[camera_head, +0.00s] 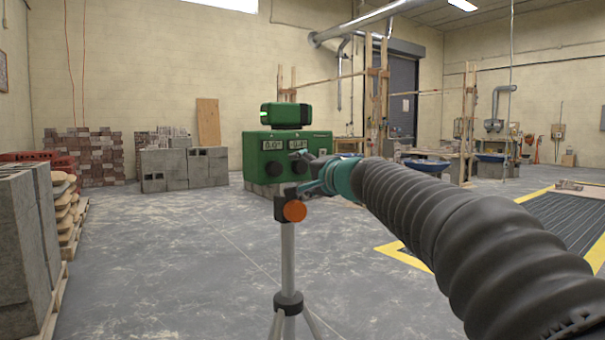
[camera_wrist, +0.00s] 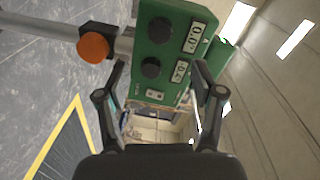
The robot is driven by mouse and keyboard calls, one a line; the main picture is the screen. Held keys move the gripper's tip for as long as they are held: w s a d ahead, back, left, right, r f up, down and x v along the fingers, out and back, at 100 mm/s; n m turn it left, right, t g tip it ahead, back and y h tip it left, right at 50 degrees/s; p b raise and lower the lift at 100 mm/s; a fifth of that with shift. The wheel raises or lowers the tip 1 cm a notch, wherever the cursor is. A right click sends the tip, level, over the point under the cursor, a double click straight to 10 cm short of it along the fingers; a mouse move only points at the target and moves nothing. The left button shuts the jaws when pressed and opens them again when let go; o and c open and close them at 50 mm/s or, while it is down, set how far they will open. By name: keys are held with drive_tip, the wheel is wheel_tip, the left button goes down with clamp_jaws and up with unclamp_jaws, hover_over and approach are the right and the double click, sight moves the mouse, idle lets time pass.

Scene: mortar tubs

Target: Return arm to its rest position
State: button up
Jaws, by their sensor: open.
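My arm reaches from the lower right in the head view, in a black ribbed sleeve with a teal collar. My gripper (camera_head: 300,170) is in front of a green box with two dark knobs and displays (camera_head: 262,145), which stands on a tripod (camera_head: 289,260) with an orange knob. In the wrist view my gripper (camera_wrist: 158,80) has its two fingers apart, with nothing visibly held. The green box (camera_wrist: 155,45) lies just beyond the fingers; whether a finger touches it cannot be told.
Grey blocks on a pallet (camera_head: 25,240) stand at the left. More blocks (camera_head: 185,168) and bricks (camera_head: 85,158) stand by the back wall. A yellow-edged floor grate (camera_head: 560,220) lies at the right. Open floor (camera_head: 170,260) surrounds the tripod.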

drive_tip(key=s+d+f+n+g+h, duration=0.1)
drive_tip(key=s+f+n+g, duration=0.15)
drive_tip(key=s+f, duration=0.45)
drive_tip(key=s+f+n+g+h, duration=0.1)
drive_tip(key=s+f+n+g, duration=0.2)
drive_tip(key=f, duration=0.9)
drive_tip(key=s+d+f+n+g+h, duration=0.1)
drive_tip(key=s+d+f, duration=0.3)
drive_tip(key=s, duration=0.6)
drive_tip(key=s+d+f+n+g+h+p, duration=0.1)
drive_tip(key=s+d+f+h, duration=0.2)
drive_tip(key=s, duration=0.6)
drive_tip(key=s+d+f+n+g+h+p, duration=0.1)
drive_tip(key=s+d+f+h, duration=0.2)
drive_tip(key=s+d+f, duration=0.3)
drive_tip(key=shift+s+d+f+g, duration=0.15)
drive_tip(key=shift+s+d+g, duration=0.2)
drive_tip(key=shift+s+d, duration=1.5)
